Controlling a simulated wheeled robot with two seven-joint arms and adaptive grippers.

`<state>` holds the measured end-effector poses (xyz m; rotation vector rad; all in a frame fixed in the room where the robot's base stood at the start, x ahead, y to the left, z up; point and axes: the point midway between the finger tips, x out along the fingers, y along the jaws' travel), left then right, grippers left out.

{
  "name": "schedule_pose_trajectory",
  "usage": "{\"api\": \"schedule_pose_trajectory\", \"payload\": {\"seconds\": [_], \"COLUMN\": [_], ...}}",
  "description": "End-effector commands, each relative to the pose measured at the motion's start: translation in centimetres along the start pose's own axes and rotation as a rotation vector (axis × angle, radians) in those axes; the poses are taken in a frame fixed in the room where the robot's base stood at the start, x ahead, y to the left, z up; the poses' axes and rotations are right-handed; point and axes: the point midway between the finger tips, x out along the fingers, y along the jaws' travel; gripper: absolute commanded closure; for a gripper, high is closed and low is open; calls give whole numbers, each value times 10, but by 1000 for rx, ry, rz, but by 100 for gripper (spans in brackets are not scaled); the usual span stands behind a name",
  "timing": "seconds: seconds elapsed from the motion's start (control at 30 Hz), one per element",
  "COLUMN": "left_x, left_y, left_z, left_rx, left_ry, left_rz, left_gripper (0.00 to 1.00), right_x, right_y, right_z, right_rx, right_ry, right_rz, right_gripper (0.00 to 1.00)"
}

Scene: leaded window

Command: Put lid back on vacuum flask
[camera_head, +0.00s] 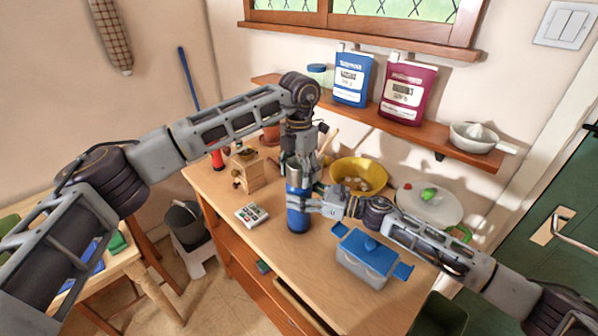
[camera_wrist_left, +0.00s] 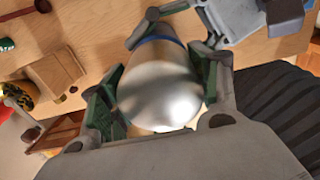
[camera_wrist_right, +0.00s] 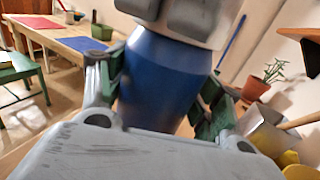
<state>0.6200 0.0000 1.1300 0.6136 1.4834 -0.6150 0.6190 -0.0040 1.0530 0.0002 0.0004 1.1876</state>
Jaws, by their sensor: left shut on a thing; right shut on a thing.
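The vacuum flask (camera_head: 297,221) has a blue body and stands upright on the wooden worktop. My right gripper (camera_head: 310,204) is shut around its upper body from the side; the blue body (camera_wrist_right: 158,85) fills the space between the fingers in the right wrist view. The silver lid (camera_wrist_left: 160,85) is between the fingers of my left gripper (camera_head: 299,172), which points down from above. The lid is directly over the flask, with a blue band beyond it in the left wrist view. My grippers hide the joint, so I cannot tell whether the lid is seated.
A blue-lidded container (camera_head: 366,256) is at the right front.

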Motion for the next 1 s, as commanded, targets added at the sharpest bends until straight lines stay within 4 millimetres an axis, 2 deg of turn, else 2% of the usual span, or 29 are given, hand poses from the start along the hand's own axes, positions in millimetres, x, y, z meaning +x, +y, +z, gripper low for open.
{"api": "schedule_pose_trajectory", "payload": {"seconds": [0.03, 0.07, 0.23, 0.73, 1.0], "left_x": [0, 0, 0, -4, -30], "left_y": [0, 0, 0, 0, 0], "left_z": [0, 0, 0, 0, 0], "left_rx": [-1, -1, -1, -1, -1], "left_ry": [0, 0, 0, -1, -2], "left_rz": [1, 1, 1, 1, 0], "left_gripper": [66, 34, 13, 13, 13], "right_x": [0, 0, 0, 0, 0], "right_y": [0, 0, 0, 0, 0], "right_z": [0, 0, 0, 0, 0], "right_rx": [0, 0, 0, 0, 0], "right_ry": [0, 0, 0, 0, 0], "right_rz": [0, 0, 0, 0, 0], "right_gripper": [100, 100, 100, 100, 100]}}
